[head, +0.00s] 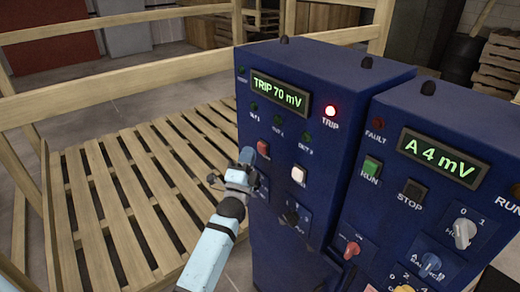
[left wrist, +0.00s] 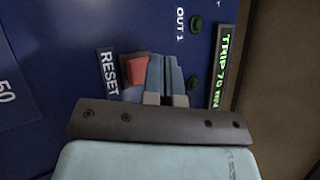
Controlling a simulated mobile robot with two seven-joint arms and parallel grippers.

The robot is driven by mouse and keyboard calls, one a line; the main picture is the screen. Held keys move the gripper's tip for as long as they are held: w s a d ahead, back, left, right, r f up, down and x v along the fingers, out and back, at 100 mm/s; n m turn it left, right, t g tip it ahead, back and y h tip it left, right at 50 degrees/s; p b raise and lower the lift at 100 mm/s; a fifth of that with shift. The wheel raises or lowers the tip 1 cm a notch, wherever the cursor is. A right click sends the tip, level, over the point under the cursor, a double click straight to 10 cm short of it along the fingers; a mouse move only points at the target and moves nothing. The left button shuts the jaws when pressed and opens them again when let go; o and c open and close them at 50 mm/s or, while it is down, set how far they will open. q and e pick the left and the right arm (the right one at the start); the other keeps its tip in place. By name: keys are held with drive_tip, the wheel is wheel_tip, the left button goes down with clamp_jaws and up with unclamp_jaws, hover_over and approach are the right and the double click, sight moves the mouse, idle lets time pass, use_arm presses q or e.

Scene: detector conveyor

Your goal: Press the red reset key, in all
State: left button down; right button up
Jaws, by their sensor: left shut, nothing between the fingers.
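The red reset key (head: 262,149) is on the front of the left blue cabinet, below the green "TRIP 70 mV" display (head: 279,93). In the left wrist view the red key (left wrist: 136,68) shows beside its RESET label (left wrist: 109,73). My left gripper (head: 246,156) is shut and empty, close to the key and to its left in the head view. In the left wrist view its closed fingertips (left wrist: 165,60) lie just right of the key, overlapping its edge. I cannot tell whether they touch it. My right gripper is not in view.
The red TRIP lamp (head: 331,111) is lit. A white key (head: 298,174) sits right of the red one. The right cabinet has a green RUN key (head: 371,168), a STOP key (head: 411,191) and an "A 4 mV" display (head: 438,157). A slatted wooden pallet (head: 120,205) lies to the left.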

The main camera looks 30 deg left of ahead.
use_arm(q)
drive_tip(key=shift+w+d, duration=0.1)
drive_tip(key=shift+w, duration=0.25)
drive_tip(key=shift+w+d, duration=0.2)
drive_tip(key=shift+w, duration=0.25)
idle(0.6)
drive_tip(key=shift+s, duration=0.15)
drive_tip(key=shift+s+a, duration=0.35)
drive_tip(key=shift+s, duration=0.4)
drive_tip(key=shift+p, duration=0.35)
drive_tip(key=s, duration=0.1)
drive_tip(key=s+a+p, duration=0.1)
drive_tip(key=s, duration=0.1)
drive_tip(key=s+a, duration=0.1)
drive_tip(key=shift+s, duration=0.3)
drive_tip(key=shift+d, duration=0.1)
idle(0.5)
